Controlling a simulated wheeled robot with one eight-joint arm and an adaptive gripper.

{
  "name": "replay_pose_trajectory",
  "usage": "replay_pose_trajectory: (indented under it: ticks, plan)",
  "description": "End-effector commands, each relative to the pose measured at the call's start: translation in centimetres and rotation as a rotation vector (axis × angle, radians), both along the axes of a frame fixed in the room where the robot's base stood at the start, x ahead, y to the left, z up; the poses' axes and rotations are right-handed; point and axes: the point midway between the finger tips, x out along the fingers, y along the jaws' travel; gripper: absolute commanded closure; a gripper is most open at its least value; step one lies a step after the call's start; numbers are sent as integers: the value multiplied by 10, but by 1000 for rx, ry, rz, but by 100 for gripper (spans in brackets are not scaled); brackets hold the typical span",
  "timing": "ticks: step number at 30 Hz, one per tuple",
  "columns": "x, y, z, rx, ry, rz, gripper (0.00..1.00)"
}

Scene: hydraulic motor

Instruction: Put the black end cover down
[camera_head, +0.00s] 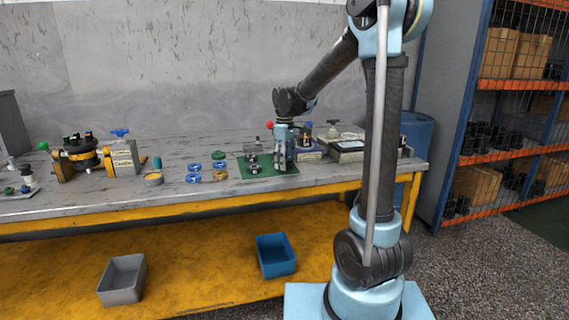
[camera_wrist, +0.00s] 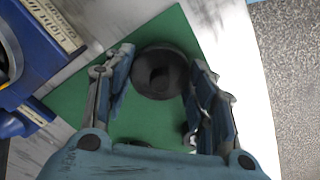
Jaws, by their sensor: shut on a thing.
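The black end cover (camera_wrist: 160,72) is a round dark part with a raised centre, seen between my fingertips in the wrist view. My gripper (camera_wrist: 160,74) is shut on it, one finger on each side. In the head view my gripper (camera_head: 284,168) points down over the right part of the green mat (camera_head: 268,176). There the fingers largely hide the cover. The mat also lies behind the cover in the wrist view (camera_wrist: 75,100). I cannot tell whether the cover touches the mat.
Small dark metal parts (camera_head: 254,169) stand on the mat left of my gripper. Blue rings (camera_head: 194,178) lie on the workbench (camera_head: 120,200) further left. A blue and white unit (camera_head: 308,150) stands close on the right. A blue bin (camera_head: 276,255) and a grey bin (camera_head: 122,280) are below.

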Motion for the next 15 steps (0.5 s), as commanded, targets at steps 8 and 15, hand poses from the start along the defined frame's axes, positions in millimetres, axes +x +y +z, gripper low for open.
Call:
replay_pose_trajectory:
  ticks: [8,15]
  plan:
    - [0,0,-4,0,0,0,82]
    - [0,0,-5,0,0,0,29]
